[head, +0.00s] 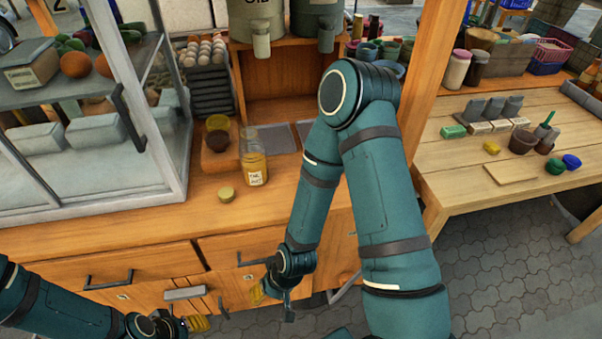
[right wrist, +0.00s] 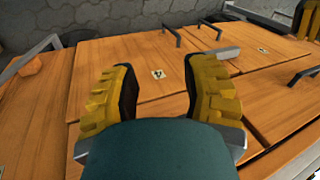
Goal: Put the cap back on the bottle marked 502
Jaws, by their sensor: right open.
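A clear jar-like bottle of yellow contents (head: 253,162) stands upright and open-topped on the wooden counter. It has a white label, too small to read surely. A round yellow cap (head: 226,194) lies flat on the counter in front of it, to the left. My right gripper (head: 264,292) hangs low in front of the drawers, below the counter top. In the right wrist view its yellow-padded fingers (right wrist: 165,85) are spread and empty. My left gripper (head: 197,323) is at the bottom left, away from bottle and cap; its opening is unclear.
A glass display case (head: 80,140) with a metal frame stands left of the cap. A wooden block with two small bowls (head: 217,135) is behind the cap. Drawer handles (head: 108,280) stick out below the counter. A second wooden table (head: 480,180) holds pots at right.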

